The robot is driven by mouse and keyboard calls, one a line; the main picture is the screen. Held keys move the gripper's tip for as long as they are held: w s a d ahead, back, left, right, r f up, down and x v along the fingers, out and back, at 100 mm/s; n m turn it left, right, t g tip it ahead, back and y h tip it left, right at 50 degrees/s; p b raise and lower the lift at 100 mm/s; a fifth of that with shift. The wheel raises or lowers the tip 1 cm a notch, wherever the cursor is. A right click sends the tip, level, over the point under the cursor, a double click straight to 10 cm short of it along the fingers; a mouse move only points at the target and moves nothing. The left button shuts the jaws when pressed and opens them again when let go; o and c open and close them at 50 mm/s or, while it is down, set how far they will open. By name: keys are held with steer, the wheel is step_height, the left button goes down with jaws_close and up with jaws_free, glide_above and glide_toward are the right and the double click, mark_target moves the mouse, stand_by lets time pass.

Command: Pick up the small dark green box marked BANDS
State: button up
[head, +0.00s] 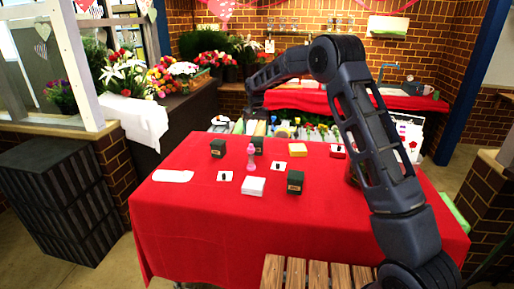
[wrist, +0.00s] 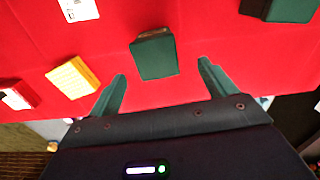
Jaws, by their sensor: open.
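Three small dark green boxes stand on the red-covered table in the head view: one at the back left (head: 217,148), one at the back middle (head: 258,145), one at the front right (head: 295,182). Their labels are too small to read, so I cannot tell which is marked BANDS. My gripper (wrist: 162,70) is open and empty. In the wrist view the back middle box (wrist: 154,53) lies just ahead of and between the fingertips, apart from them. The back left box (wrist: 278,8) is cut off at the top right. The head view does not show the fingers clearly.
A pink bottle (head: 251,157) stands close to the back middle box. A yellow box (head: 296,149), a red box (head: 337,151), a white box (head: 253,186) and white cards (head: 280,166) are spread around. The red tablecloth (head: 200,220) is clear at the front left.

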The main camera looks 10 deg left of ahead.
mark_target(256, 139)
step_height(256, 139, down, 5)
steer(key=shift+r, duration=0.1)
steer(key=shift+d+f, duration=0.15)
steer(key=shift+f, duration=1.15)
steer(key=shift+d+f, duration=0.15)
steer(key=shift+f, duration=1.15)
steer(key=c, duration=1.1)
